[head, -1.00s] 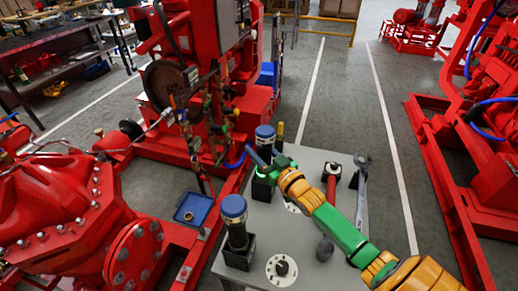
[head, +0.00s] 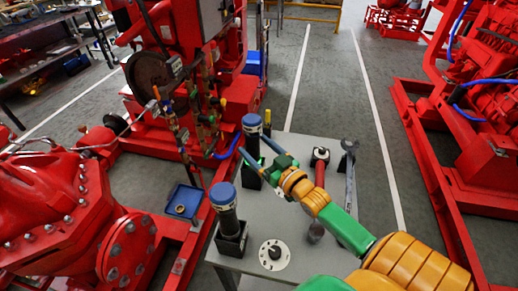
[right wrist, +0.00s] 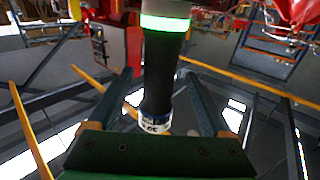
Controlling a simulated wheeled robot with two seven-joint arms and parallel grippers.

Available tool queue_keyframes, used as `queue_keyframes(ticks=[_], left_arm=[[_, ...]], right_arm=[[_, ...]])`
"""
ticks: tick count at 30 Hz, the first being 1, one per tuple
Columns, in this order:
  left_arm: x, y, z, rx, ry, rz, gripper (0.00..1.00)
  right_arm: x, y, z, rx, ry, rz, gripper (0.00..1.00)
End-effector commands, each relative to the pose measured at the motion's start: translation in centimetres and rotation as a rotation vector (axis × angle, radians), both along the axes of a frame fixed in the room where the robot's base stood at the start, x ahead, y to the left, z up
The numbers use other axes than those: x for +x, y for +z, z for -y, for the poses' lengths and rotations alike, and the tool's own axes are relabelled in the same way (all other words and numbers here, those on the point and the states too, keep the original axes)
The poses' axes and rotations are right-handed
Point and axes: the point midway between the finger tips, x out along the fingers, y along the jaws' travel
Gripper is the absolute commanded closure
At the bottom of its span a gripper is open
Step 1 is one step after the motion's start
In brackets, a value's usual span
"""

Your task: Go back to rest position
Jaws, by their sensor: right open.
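My right gripper (head: 253,143) is open and empty above the back left part of a grey table (head: 262,207). Its two blue-grey fingers point toward a dark cylinder with a blue top (head: 251,123) standing in a black holder. In the right wrist view, the open gripper (right wrist: 158,73) has a dark cylinder with a lit green ring (right wrist: 160,65) showing between its fingers, with a visible gap on each side. A second blue-topped cylinder (head: 223,194) stands in a black holder at the table's front left. My left gripper is not in view.
Red pump machinery (head: 60,210) borders the left, and a red engine frame (head: 440,180) the right. A floor aisle lies behind.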

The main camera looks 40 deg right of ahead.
Motion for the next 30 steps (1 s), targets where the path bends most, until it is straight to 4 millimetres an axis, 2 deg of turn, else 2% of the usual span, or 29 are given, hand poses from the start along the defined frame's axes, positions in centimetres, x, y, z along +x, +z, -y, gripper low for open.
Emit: queue_keyframes(ticks=[3, 6, 19, 20, 27, 30], left_arm=[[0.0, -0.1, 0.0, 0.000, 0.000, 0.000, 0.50], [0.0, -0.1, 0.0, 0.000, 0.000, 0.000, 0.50], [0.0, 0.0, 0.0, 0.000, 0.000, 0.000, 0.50], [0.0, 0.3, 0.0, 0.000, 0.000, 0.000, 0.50], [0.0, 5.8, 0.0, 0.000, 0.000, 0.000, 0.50], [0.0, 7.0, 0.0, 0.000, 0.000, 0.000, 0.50]], right_arm=[[-1.6, -0.1, 0.0, 0.001, 0.000, 0.000, 0.16], [-2.2, 0.0, 0.1, 0.001, 0.000, 0.001, 0.16], [-2.3, 0.2, 0.1, 0.000, 0.000, 0.002, 0.16], [-2.3, 0.5, 0.1, 0.000, 0.000, 0.002, 0.16], [-2.3, 6.0, 0.1, 0.000, 0.000, 0.002, 0.16], [-2.3, 7.1, 0.1, 0.000, 0.000, 0.002, 0.16]])
